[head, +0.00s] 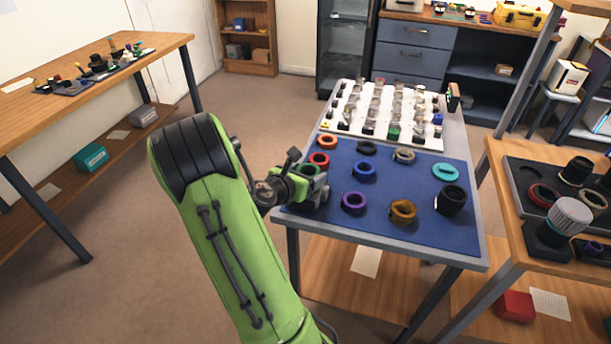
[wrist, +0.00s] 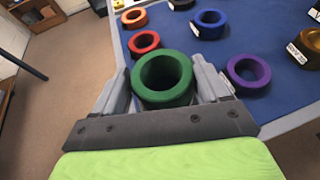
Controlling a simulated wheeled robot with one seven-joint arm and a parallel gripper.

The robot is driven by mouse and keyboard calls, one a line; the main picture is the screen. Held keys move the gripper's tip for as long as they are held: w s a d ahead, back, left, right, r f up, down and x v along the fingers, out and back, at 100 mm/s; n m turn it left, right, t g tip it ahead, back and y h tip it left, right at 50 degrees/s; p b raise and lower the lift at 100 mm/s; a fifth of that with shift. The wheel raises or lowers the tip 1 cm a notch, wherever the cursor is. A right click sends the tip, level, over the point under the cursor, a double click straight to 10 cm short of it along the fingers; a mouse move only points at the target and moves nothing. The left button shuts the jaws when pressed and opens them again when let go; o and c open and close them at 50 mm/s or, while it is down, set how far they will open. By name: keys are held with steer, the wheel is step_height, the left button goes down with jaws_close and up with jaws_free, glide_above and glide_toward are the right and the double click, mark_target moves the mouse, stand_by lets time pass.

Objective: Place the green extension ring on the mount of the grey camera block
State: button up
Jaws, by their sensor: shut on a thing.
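The green extension ring (wrist: 146,96) sits between the two grey fingers of my gripper (wrist: 162,80), which is shut on it from both sides. Its open bore faces up toward the wrist camera. In the head view my gripper (head: 316,189) is at the left edge of the blue mat, and the ring is mostly hidden there. Whether the ring touches the mat is not clear. A dark block with a silver ribbed cylinder (head: 570,215) stands on the right table; I cannot tell whether it is the grey camera block.
The blue mat (head: 400,180) holds several rings: red (wrist: 143,42), purple (wrist: 248,72), blue (wrist: 208,22) and orange (wrist: 133,18) lie near my gripper. A white board (head: 350,95) with many small parts lies behind. A dark tray (head: 520,172) is on the right table.

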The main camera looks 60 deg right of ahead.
steer(key=o, duration=1.1)
steer(key=shift+f, duration=0.1)
steer(key=shift+a+r, duration=0.1)
steer(key=shift+r, duration=0.15)
steer(key=w+a+r+m+t+y+p, duration=0.1)
steer(key=a+r+m+y, duration=0.2)
steer(key=a, duration=0.6)
steer(key=w+a+r+m+t+y, duration=0.1)
steer(key=a+m+t+y, duration=0.1)
steer(key=a+m, duration=0.45)
steer(key=a+r+m+t+y+p, duration=0.1)
steer(key=a+r+m+y, duration=0.15)
steer(key=a, duration=0.75)
steer(key=s+a+r+m+t+y, duration=0.1)
steer(key=a+r+y, duration=0.1)
steer(key=a, duration=0.3)
steer(key=s+a+r+m+t+y, duration=0.1)
steer(key=s+a+r+m+y, duration=0.1)
steer(key=a, duration=0.3)
steer(key=s+a+r+m+y, duration=0.1)
steer(key=s+a+m+y, duration=0.1)
steer(key=a, duration=0.3)
steer(key=shift+r+t, duration=0.4)
